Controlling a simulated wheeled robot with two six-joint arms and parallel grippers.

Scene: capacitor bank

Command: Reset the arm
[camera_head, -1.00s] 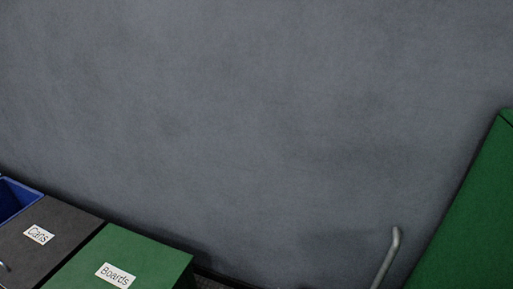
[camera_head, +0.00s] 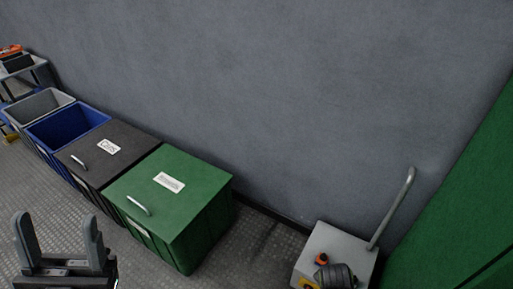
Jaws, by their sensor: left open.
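My left gripper (camera_head: 60,240) shows at the lower left of the head view. Its two grey fingers point up and stand apart, with nothing between them. It appears in front of the dark lidded bin and the green lidded bin, with floor showing around it. My right gripper is not in view.
A row of bins stands along the grey wall (camera_head: 280,90): a grey open bin (camera_head: 30,106), a blue open bin (camera_head: 50,133), a dark lidded bin (camera_head: 125,148) and a green lidded bin (camera_head: 195,185). A cart (camera_head: 330,244) and a green cabinet (camera_head: 450,225) stand right.

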